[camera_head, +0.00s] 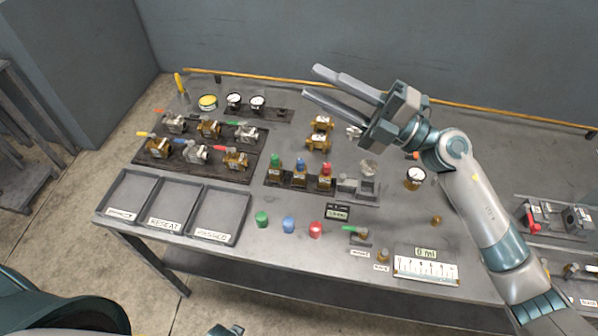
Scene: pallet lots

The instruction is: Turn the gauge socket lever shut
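A small valve fitting with a green lever (354,230) stands at the front of the bench, right of the red cap. The lever points left. I cannot tell whether this is the gauge socket or how far it is turned. A round white-faced gauge (415,175) on a brass base stands behind it to the right. My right gripper (314,82) is open and empty, high over the back of the bench, with its two long fingers apart and pointing left. Part of my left gripper shows at the bottom edge; its fingers are out of view.
Several valves with coloured handles sit on a dark rack (151,168) at left. Grey trays (222,235) fill the front left. Green, blue and red caps (315,229) stand near a small display (338,212). A white scale plate (426,267) lies front right.

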